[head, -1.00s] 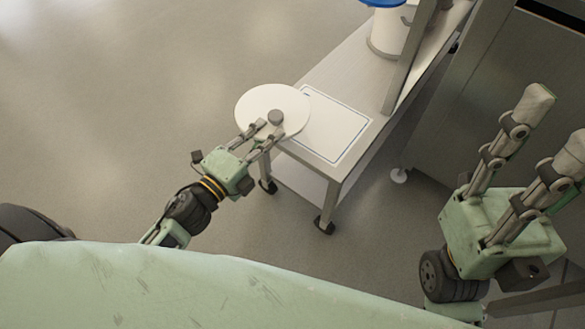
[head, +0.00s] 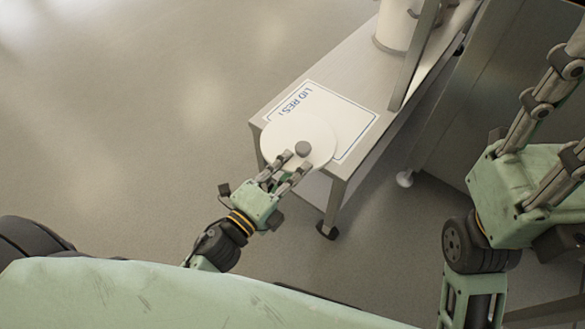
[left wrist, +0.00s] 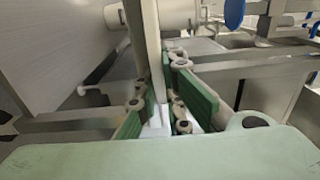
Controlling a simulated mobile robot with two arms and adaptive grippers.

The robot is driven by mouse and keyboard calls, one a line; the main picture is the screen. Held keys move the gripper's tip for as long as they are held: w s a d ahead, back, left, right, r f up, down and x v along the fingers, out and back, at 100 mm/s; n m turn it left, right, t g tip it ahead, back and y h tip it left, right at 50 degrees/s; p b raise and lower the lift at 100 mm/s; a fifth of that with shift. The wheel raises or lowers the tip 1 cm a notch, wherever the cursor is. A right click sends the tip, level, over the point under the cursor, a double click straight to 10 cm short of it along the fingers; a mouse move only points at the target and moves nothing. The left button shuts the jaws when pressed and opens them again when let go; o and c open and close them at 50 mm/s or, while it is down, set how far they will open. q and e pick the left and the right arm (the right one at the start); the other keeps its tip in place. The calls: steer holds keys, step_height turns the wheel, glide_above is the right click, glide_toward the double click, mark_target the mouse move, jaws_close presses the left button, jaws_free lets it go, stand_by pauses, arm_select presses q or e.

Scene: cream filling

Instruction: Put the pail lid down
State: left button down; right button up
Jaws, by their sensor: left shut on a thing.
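The pail lid (head: 285,133) is a white disc with a grey knob (head: 303,148). My left gripper (head: 292,168) is shut on it at the knob side. In the head view the lid overlaps the near left part of a white mat (head: 350,122) with a blue border and partly hidden blue lettering. I cannot tell whether the lid touches the mat. In the left wrist view a pale upright edge, seemingly the lid (left wrist: 146,50), stands between the green-padded fingers (left wrist: 165,105). My right gripper (head: 570,100) has its fingers apart; its tips are cut off by the frame.
The mat lies on a metal cart top (head: 320,80). A white pail (head: 395,28) stands farther back on it, beside a metal post (head: 415,60). A steel cabinet (head: 480,110) stands to the right. Open floor lies to the left.

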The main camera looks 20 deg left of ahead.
arm_select(q)
steer(key=shift+f, duration=0.2)
steer(key=c, duration=1.9)
jaws_free()
steer(key=shift+r, duration=0.1)
